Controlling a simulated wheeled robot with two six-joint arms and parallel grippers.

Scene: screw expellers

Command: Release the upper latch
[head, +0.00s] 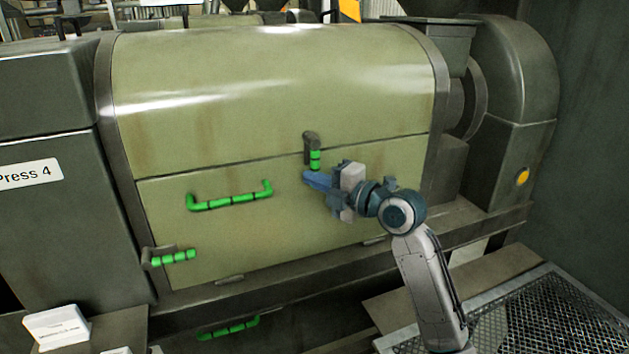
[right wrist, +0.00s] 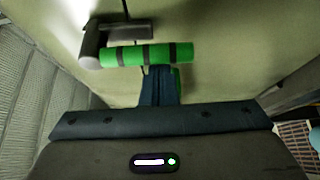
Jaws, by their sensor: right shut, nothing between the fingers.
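The upper latch (head: 313,148) is on the seam between the upper cover and the lower panel of the green press. Its dark pivot is at the top and its banded green handle hangs down. My right gripper (head: 311,179) is shut and empty, with its fingers just below and in front of the handle's lower end. In the right wrist view the latch handle (right wrist: 140,55) lies across the picture, with the closed fingers (right wrist: 158,85) close beside it. Whether they touch cannot be told. My left gripper is not in view.
The lower panel has a green bar handle (head: 230,197) and a lower latch (head: 170,257) at its left corner, its handle sideways. Another green handle (head: 228,329) is below the frame ledge. A mesh grating (head: 545,315) lies at lower right. The panel around the gripper is smooth.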

